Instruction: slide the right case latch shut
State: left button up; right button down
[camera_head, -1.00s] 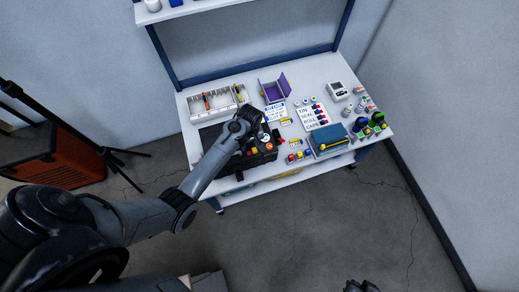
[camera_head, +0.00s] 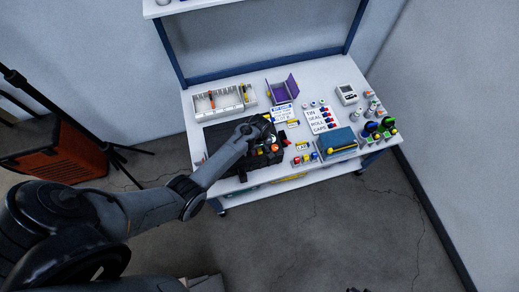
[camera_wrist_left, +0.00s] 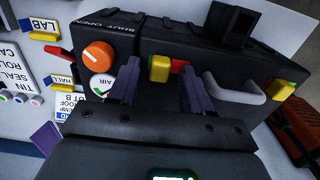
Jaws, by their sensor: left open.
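The black case (camera_head: 218,136) stands on the left of the bench in the head view, partly hidden by my left arm. In the left wrist view the case face (camera_wrist_left: 215,60) shows an orange knob (camera_wrist_left: 98,56), a round white AIR gauge (camera_wrist_left: 101,84), a grey handle (camera_wrist_left: 236,92) and two yellow latches. The latch nearer the knob, the right case latch (camera_wrist_left: 159,68), shows between my left fingertips, with a red patch beside it. The other latch (camera_wrist_left: 281,90) is beyond the handle. My left gripper (camera_wrist_left: 158,84) is open and empty; contact with the latch cannot be told.
A white divided tray (camera_head: 225,103) stands behind the case. A purple holder (camera_head: 283,92), a lettered sign (camera_head: 318,121) and a blue box (camera_head: 337,142) are to its right. Small bottles and coloured caps crowd the bench's right end. An orange cabinet (camera_head: 58,163) and a tripod stand left.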

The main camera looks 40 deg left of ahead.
pick_arm(q)
jog(key=shift+f, duration=0.2)
pick_arm(e)
jog(key=shift+d+f, duration=0.1)
jog(key=shift+d, duration=0.05)
pick_arm(q)
grip_shut()
